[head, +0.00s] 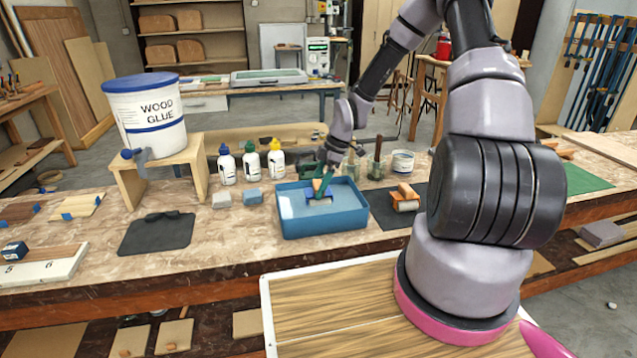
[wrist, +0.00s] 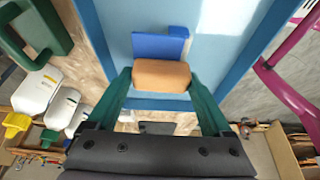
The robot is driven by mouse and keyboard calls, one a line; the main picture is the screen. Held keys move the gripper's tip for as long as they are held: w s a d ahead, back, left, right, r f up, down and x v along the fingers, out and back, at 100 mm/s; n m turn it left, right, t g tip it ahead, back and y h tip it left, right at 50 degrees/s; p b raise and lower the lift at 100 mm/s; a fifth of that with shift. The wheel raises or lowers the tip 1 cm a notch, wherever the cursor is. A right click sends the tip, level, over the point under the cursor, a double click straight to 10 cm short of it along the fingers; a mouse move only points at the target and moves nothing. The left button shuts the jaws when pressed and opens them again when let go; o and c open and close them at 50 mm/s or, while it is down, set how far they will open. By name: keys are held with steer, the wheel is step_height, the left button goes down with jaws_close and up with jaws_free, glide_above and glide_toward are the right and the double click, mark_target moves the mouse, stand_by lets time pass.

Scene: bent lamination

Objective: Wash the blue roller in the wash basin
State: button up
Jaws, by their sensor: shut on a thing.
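The blue wash basin (head: 335,222) stands on the workbench and holds pale water; its blue rim (wrist: 102,50) also shows in the wrist view. My gripper (head: 322,182) is over the basin, pointing down. Its green fingers (wrist: 163,82) are shut on the wooden handle of the blue roller (wrist: 160,74). The roller's blue head (wrist: 158,46) is beyond the handle, inside the basin's outline. In the head view the roller (head: 319,199) is low in the basin, at or near the water; exact depth cannot be told.
A second roller (head: 405,200) lies on a dark mat right of the basin. Several glue bottles (head: 250,161) stand behind it, and sponges (head: 252,197) lie to its left. A wood glue bucket (head: 146,112) sits on a stand.

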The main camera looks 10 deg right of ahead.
mark_target(328, 191)
steer(key=shift+d, duration=1.5)
steer(key=shift+a, duration=0.1)
steer(key=shift+a, duration=2.9)
steer(key=shift+d, duration=3)
